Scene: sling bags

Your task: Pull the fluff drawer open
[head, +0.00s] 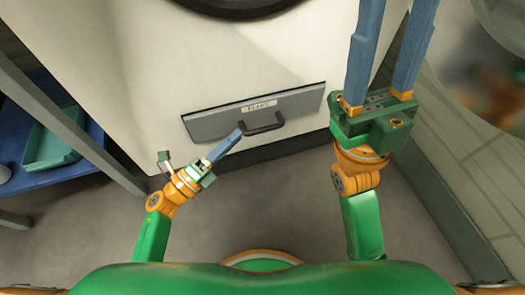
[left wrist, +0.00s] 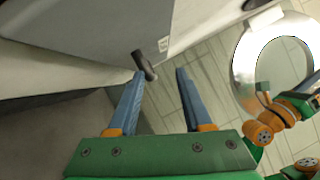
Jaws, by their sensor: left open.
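The fluff drawer (head: 302,102) is a wide grey panel low on the front of a white machine, with a small label and a dark bar handle (head: 263,123). It looks flush with the machine front. My left gripper (head: 239,132) is at the handle's left end. In the left wrist view its blue fingers (left wrist: 161,73) are apart, and the handle (left wrist: 148,66) is at the left finger's tip, reaching slightly into the gap. I cannot tell whether they touch. My right gripper (head: 399,12) is raised at the right with its fingers apart and nothing visible between them.
The white machine (head: 130,60) fills the back, with a dark round rim (head: 235,8) above the drawer. A blue shelf (head: 70,178) with a teal tray (head: 52,140) stands at left. A round metal-rimmed object (head: 490,60) is at right. The grey floor (head: 270,195) before the drawer is clear.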

